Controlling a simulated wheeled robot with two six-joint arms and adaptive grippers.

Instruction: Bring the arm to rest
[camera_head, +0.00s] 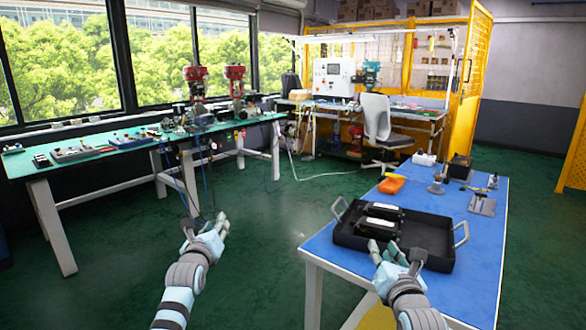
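My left gripper (206,222) is over the green floor, left of the blue table, away from any object. Its fingers look spread and nothing shows between them. My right gripper (394,250) is at the near side of the black tray (436,236) on the blue table. Its fingers also look spread, with nothing seen held. It overlaps the tray's near wall in the picture; I cannot tell whether it touches. Two black devices with pale labels lie in the tray, one farther back (383,208) and one nearer (379,226), the nearer one partly hidden by my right gripper.
The blue table (475,286) also bears an orange item (391,184), a metal fixture (436,184) and small parts at its far end. A green workbench (108,156) with tools stands left. A grey chair (378,122) is behind. Floor between the benches is clear.

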